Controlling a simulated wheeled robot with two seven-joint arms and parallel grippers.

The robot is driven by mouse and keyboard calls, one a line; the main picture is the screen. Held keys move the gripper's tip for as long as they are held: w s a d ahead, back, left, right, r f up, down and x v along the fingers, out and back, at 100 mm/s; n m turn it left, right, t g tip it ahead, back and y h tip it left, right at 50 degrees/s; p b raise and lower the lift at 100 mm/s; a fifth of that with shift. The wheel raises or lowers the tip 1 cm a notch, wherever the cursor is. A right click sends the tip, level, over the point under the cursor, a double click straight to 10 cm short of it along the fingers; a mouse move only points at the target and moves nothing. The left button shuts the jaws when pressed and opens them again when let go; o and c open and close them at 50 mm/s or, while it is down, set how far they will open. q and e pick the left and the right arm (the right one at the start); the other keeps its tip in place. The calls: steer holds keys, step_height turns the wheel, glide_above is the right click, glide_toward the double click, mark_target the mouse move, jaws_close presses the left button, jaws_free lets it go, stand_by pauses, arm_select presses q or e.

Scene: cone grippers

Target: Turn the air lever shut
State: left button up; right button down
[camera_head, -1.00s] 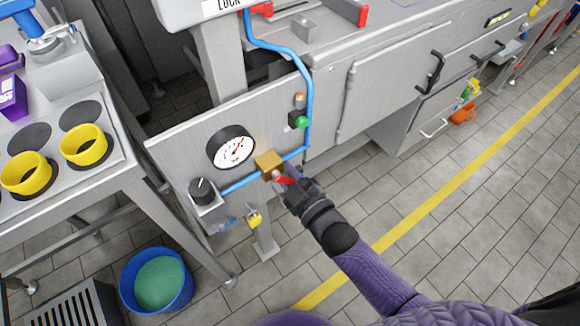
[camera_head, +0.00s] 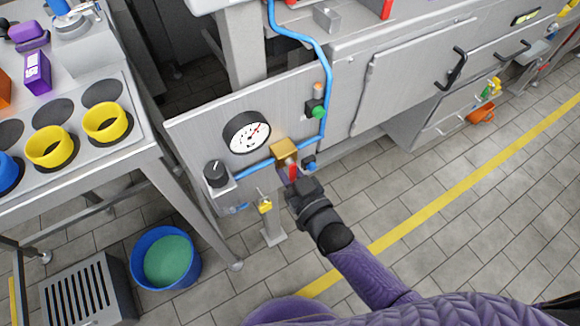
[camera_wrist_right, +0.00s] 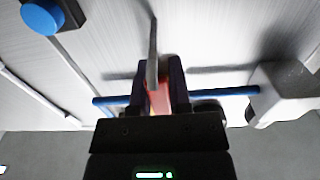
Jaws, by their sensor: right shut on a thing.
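The air lever is a small red handle (camera_head: 293,172) on a brass valve block (camera_head: 284,149) in the blue air line, on the front of the grey panel. In the head view the handle points down from the block, across the pipe's run. My right gripper (camera_head: 293,180) is shut on the red handle. In the right wrist view the red handle (camera_wrist_right: 159,101) shows between the dark fingers, with a thin grey edge above it. The fingers hide part of the handle. My left gripper is not in view.
A round pressure gauge (camera_head: 247,132) and a black knob (camera_head: 215,173) sit left of the valve. A green button (camera_head: 319,112) is above right. A yellow-tagged fitting (camera_head: 265,206) hangs below. A blue bucket (camera_head: 137,263) stands on the floor. Open floor lies to the right.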

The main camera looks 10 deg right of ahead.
stand_by(0.5)
steer(key=c, duration=0.6)
jaws_free()
steer(key=shift+o, duration=0.2)
steer(key=p+v, duration=0.3)
steer(key=v, duration=0.7)
